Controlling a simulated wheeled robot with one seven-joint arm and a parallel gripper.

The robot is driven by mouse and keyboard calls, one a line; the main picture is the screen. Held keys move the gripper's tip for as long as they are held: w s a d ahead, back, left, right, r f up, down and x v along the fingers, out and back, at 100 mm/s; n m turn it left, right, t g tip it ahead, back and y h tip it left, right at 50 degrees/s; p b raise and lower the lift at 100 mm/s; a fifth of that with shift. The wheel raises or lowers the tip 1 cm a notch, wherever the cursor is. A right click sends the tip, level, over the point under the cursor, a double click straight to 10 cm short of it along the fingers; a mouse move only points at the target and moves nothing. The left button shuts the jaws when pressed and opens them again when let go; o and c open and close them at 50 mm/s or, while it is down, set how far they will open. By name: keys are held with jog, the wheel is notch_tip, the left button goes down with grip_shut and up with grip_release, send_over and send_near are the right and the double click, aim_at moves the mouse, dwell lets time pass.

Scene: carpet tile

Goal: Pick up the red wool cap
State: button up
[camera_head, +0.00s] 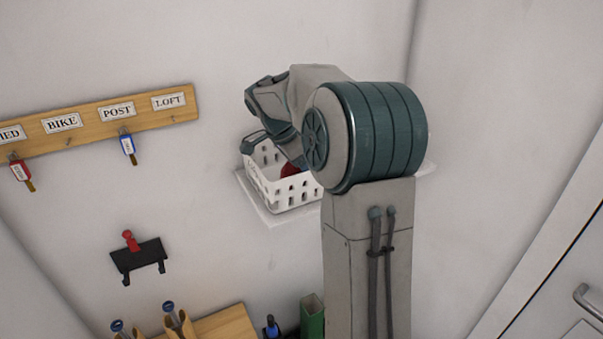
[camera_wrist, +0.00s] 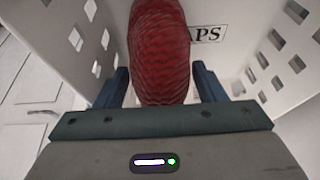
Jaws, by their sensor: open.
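The red wool cap (camera_wrist: 160,50) sits inside a white basket (camera_head: 298,190), and a small red part of it (camera_head: 290,170) shows in the head view. In the wrist view the cap is a rounded, knitted red shape, upright between the basket walls. My gripper (camera_wrist: 160,88) is open, with one blue finger on each side of the cap's near end. I cannot tell whether the fingers touch it. In the head view my arm hides much of the basket and most of the gripper.
The basket stands on a white shelf (camera_head: 262,208) on the wall; a label ending in "APS" (camera_wrist: 205,34) is on its inner side. A wooden key rack (camera_head: 90,118) hangs left. A black hook plate (camera_head: 138,257) and a wooden surface (camera_head: 225,325) are lower left. A door is at right.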

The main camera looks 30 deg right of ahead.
jog(key=shift+d+f, duration=0.1)
jog(key=shift+f, duration=0.25)
jog(key=c, duration=0.8)
jog(key=shift+o, duration=0.2)
jog(key=shift+r, duration=0.1)
